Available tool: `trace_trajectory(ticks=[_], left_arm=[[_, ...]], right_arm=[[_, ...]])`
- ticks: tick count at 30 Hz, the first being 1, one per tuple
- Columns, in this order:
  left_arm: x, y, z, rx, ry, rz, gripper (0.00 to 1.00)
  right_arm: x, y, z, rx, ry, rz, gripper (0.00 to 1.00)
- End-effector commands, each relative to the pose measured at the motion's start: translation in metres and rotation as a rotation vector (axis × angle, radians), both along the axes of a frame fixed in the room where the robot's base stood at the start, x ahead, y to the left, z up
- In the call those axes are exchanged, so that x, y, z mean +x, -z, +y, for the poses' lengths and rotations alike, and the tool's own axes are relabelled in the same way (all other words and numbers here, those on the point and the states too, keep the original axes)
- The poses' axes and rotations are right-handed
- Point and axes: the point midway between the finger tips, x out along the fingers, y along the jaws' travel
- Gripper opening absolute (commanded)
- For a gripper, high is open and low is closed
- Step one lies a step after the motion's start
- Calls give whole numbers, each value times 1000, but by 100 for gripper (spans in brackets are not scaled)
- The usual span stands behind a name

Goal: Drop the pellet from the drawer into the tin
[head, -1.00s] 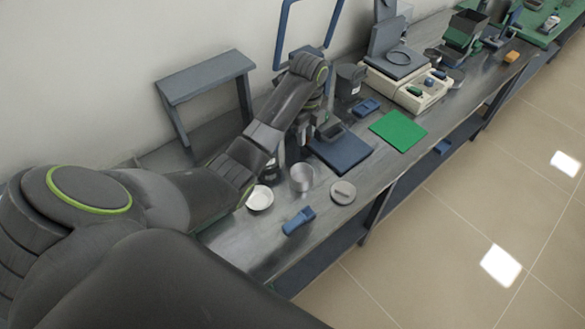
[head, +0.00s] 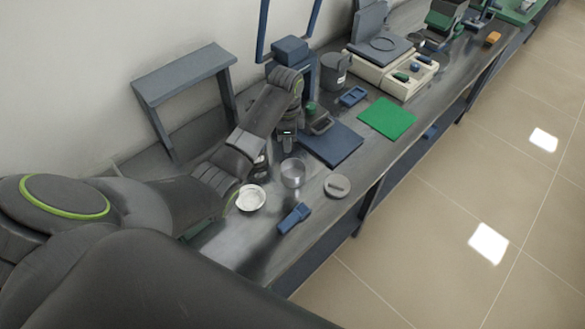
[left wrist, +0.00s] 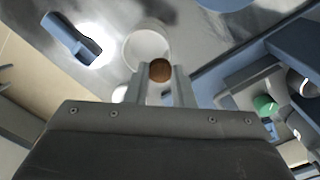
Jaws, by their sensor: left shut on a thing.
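My left gripper (head: 288,148) is shut on a small brown round pellet, seen between the fingertips in the left wrist view (left wrist: 160,70). It is at the back edge of the round metal tin (head: 292,174), above the bench. The tin is open-topped, and its pale round shape shows just beyond the pellet in the left wrist view (left wrist: 148,38). A small grey drawer-like box (head: 320,122) stands behind, on the blue plate; I cannot tell its inside. My right gripper is not in view.
A white dish (head: 250,198) stands left of the tin. A round grey lid (head: 338,186) and a blue tool (head: 294,218) lie near the front edge. A blue plate (head: 338,148) and green mat (head: 387,118) lie to the right. A grey stand (head: 182,75) is at the wall.

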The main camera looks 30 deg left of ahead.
Motion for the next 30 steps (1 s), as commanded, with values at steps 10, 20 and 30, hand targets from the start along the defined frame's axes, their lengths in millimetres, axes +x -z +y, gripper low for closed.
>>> trace_trajectory(ticks=[10, 20, 30], left_arm=[[-6, 0, -3, 2, -558, 7, 1], [-11, 7, -5, 5, -870, 4, 1], [-11, 22, -5, 5, -899, 4, 1]], right_arm=[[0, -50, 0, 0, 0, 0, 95], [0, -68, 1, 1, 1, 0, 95], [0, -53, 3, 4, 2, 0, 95]])
